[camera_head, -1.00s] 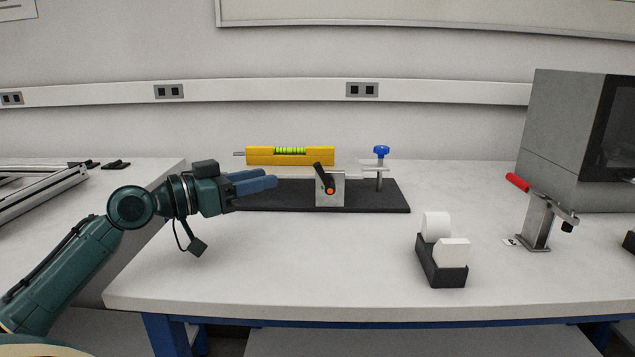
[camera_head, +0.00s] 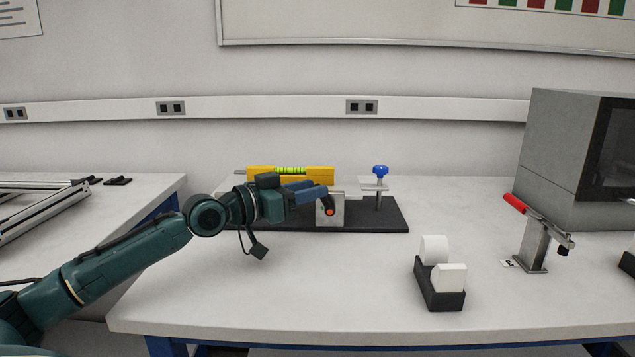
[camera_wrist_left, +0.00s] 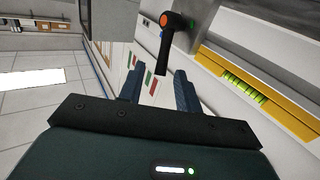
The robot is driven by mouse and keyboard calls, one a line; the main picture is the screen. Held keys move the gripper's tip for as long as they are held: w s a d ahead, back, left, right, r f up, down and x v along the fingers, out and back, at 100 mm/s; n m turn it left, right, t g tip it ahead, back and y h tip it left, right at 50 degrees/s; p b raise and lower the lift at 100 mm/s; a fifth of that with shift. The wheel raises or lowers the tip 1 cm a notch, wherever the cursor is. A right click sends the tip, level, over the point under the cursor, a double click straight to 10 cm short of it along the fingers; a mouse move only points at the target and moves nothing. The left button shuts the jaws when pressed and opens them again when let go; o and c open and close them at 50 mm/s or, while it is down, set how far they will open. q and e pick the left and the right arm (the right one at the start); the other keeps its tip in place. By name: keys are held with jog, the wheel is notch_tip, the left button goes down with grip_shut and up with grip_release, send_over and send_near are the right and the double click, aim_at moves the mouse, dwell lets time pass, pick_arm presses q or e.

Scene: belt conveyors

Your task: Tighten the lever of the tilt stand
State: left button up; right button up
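The tilt stand has a black base plate (camera_head: 375,222), a grey block (camera_head: 322,219) and a blue knob (camera_head: 380,170). A yellow spirit level (camera_head: 262,173) lies across it. The black lever with its orange cap (camera_head: 330,211) is on the block's front; the gripper partly hides it in the head view. My left gripper (camera_head: 322,192) is at the lever from the left. In the left wrist view, its two blue fingers (camera_wrist_left: 158,76) are apart, and the free end of the black lever (camera_wrist_left: 164,58) reaches between their tips. Contact cannot be told. My right gripper is not in view.
A black holder with white rolls (camera_head: 440,296) stands on the front right of the table. A red-handled clamp (camera_head: 532,245) and a grey machine (camera_head: 570,160) are further right. The white tabletop (camera_head: 300,285) in front of the stand is clear.

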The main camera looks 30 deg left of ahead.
pick_arm(q)
jog(key=shift+p+x, duration=0.3)
jog(key=shift+x, duration=1)
jog(key=shift+c, duration=0.2)
grip_shut()
